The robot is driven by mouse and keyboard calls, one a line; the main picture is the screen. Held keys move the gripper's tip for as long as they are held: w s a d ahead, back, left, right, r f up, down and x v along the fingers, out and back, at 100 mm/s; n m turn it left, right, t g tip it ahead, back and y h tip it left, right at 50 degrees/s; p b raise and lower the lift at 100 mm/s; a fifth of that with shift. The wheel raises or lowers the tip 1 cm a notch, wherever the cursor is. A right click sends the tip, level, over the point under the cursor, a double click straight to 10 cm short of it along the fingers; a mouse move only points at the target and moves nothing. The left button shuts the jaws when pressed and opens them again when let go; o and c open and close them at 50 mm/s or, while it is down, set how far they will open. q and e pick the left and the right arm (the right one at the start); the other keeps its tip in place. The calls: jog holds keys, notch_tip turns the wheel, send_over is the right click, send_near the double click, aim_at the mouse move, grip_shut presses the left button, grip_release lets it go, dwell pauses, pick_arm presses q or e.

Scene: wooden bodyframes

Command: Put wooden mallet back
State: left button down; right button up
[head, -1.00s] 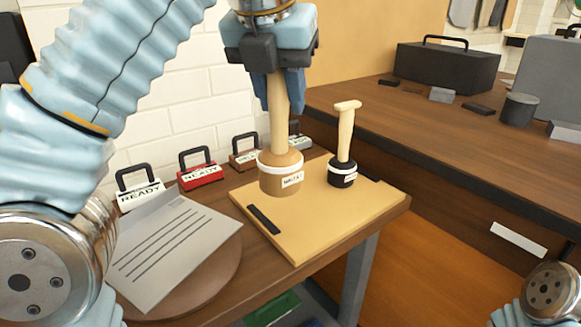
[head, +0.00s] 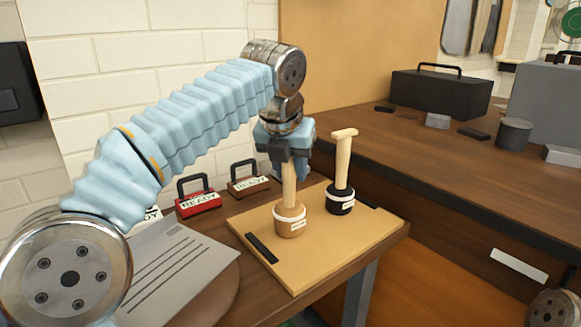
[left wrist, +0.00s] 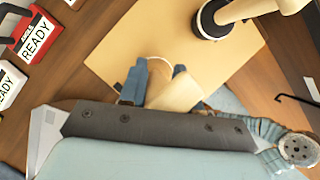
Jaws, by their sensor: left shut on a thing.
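The wooden mallet (head: 290,220) has a tan head with a white labelled band and a pale handle. It is upright, head down, over the tan board (head: 340,240); its base looks to be at the board's surface, but I cannot tell whether it rests there. My left gripper (head: 289,165) is shut on the upper handle from above. In the left wrist view the mallet (left wrist: 173,92) shows between the fingers of my left gripper (left wrist: 160,82), its head partly hidden. My right gripper is out of view.
A black-headed mallet (head: 341,196) stands upright on the board close to the right. A dark strip (head: 262,248) lies at the board's left. Red (head: 198,202) and brown (head: 248,184) READY tags stand behind. A grey sheet (head: 175,270) lies left. The board's front is clear.

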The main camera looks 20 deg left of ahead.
pick_arm(q)
jog(key=shift+f, duration=0.2)
jog(key=c, duration=0.8)
grip_release()
jog(key=shift+r, duration=0.25)
jog(key=v, duration=1.1)
jog(key=shift+s+r, duration=0.15)
jog(key=shift+r, duration=0.2)
